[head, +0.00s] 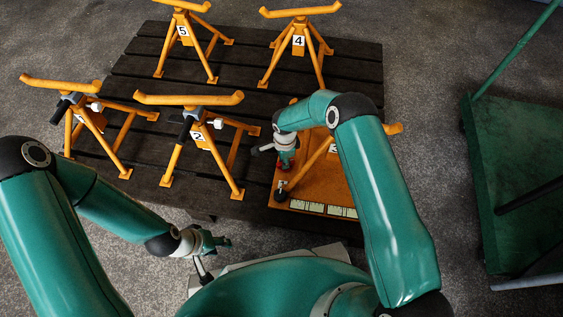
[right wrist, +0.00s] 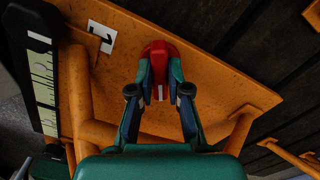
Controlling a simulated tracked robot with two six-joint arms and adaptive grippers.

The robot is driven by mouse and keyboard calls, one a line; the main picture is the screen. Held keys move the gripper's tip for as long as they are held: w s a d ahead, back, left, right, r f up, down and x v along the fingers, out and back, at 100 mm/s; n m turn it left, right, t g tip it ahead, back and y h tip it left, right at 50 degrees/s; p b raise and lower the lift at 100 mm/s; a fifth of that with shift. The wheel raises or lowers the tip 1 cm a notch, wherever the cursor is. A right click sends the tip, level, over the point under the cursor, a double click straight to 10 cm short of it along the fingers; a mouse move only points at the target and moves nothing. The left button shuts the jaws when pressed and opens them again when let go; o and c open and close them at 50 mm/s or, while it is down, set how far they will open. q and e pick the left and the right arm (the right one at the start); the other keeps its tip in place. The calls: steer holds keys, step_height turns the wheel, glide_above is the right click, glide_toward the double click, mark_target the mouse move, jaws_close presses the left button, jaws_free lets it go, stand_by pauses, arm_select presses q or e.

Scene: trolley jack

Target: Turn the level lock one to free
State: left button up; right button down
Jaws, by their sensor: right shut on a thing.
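In the right wrist view a red knob (right wrist: 160,52) with a white mark stands on an orange plate (right wrist: 205,85), close to a label reading 1 (right wrist: 101,38). My right gripper (right wrist: 160,75) is shut on this red knob, one finger on each side.
Several orange stands, including ones marked 5 (head: 180,22), 4 (head: 299,26) and 2 (head: 198,130), stand on the dark slatted pallet (head: 245,62). A green trolley (head: 520,170) is at the right. Bare floor separates it from the pallet.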

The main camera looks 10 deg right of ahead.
steer(key=n, duration=0.1)
steer(key=n+b, duration=0.1)
steer(key=w+n, duration=0.1)
steer(key=shift+d+n+b, duration=0.25)
steer(key=shift+n+b, duration=0.05)
steer(key=shift+b, duration=0.05)
steer(key=n+b, duration=0.1)
steer(key=n, duration=0.1)
steer(key=shift+r+n, duration=0.1)
steer(key=shift+n, duration=0.3)
steer(key=n+b, duration=0.1)
steer(key=n, duration=0.2)
steer(key=shift+a+r+n, duration=0.1)
steer(key=shift+n, duration=1.2)
steer(key=c, duration=1.1)
jaws_free()
steer(key=shift+s, duration=0.15)
steer(key=shift+c, duration=0.2)
steer(key=shift+s, duration=0.1)
